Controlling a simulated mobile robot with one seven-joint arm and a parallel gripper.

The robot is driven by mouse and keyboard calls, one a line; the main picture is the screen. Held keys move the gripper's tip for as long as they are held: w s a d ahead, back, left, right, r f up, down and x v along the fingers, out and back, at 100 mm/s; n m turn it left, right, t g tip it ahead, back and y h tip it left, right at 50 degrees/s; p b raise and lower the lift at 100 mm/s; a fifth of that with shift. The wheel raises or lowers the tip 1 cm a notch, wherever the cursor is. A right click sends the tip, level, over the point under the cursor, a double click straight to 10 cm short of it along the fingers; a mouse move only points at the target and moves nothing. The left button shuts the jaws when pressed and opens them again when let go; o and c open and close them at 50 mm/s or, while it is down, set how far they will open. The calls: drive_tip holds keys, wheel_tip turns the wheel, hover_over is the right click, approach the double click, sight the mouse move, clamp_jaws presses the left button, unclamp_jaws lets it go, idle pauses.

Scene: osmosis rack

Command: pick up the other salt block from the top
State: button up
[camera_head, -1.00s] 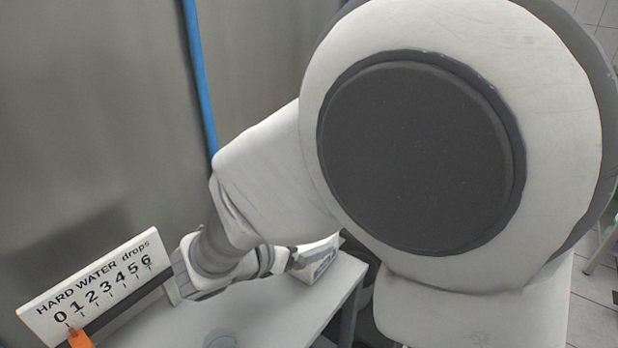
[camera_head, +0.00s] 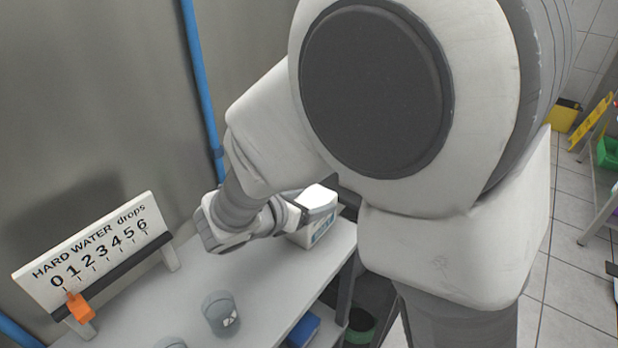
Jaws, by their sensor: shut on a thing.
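A white salt block (camera_head: 317,195) is at the end of my gripper (camera_head: 311,209), above a white carton (camera_head: 318,232) with a blue-marked label at the far right end of the shelf. My gripper points right and is shut on the block. Part of the block is hidden by the dark fingers. I cannot tell whether the block is clear of the carton's top. The carton's inside cannot be seen.
A "HARD WATER drops" scale board (camera_head: 95,255) with an orange slider (camera_head: 80,308) stands at the left. A clear cup (camera_head: 221,314) is on the white shelf (camera_head: 180,300), with another partly cut off beside it. A blue pipe (camera_head: 203,90) runs up the wall.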

clamp_jaws()
drive_tip(key=shift+r, duration=0.1)
